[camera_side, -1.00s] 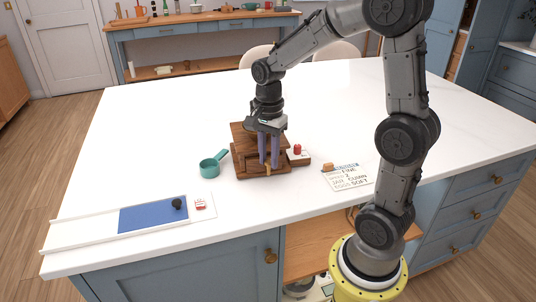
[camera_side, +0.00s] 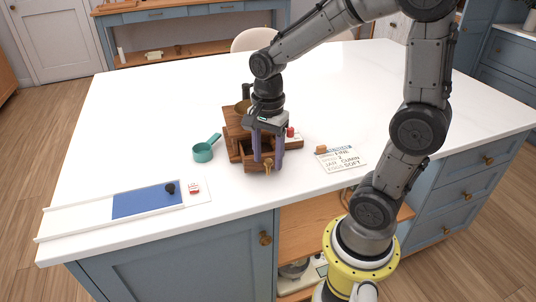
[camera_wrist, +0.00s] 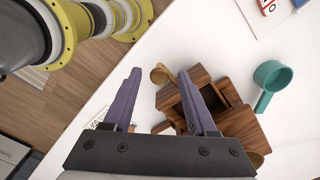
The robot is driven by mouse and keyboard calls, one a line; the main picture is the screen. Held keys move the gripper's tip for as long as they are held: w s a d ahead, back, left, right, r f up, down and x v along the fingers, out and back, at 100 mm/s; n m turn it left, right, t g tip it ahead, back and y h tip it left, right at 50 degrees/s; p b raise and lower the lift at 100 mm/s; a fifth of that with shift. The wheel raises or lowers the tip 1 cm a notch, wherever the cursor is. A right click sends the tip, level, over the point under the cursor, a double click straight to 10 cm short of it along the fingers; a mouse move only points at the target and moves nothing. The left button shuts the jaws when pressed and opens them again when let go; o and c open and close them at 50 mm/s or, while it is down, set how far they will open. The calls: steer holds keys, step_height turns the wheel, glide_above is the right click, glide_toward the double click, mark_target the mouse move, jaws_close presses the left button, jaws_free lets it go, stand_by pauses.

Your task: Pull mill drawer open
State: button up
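The wooden mill (camera_side: 236,121) stands on the white counter. Its drawer (camera_side: 250,165) sticks out at the front, and its hollow inside shows from above. The drawer's round, light wooden knob (camera_side: 267,163) is at its front. In the wrist view, the knob (camera_wrist: 159,75) lies between my fingertips with a gap on each side, and the drawer (camera_wrist: 172,97) shows partly behind the right finger. My gripper (camera_side: 267,163) is open, pointing down over the drawer front, with its purple fingers apart and nothing held.
A teal scoop (camera_side: 204,150) lies left of the mill. A red item (camera_side: 291,132) is on a wooden piece to its right. A written card (camera_side: 340,159) lies further right. A blue panel in a white track (camera_side: 147,201) is front left.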

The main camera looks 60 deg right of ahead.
steer(key=shift+r, duration=0.1)
step_height(320, 180, up, 14)
steer(key=shift+f, duration=0.2)
stand_by(0.4)
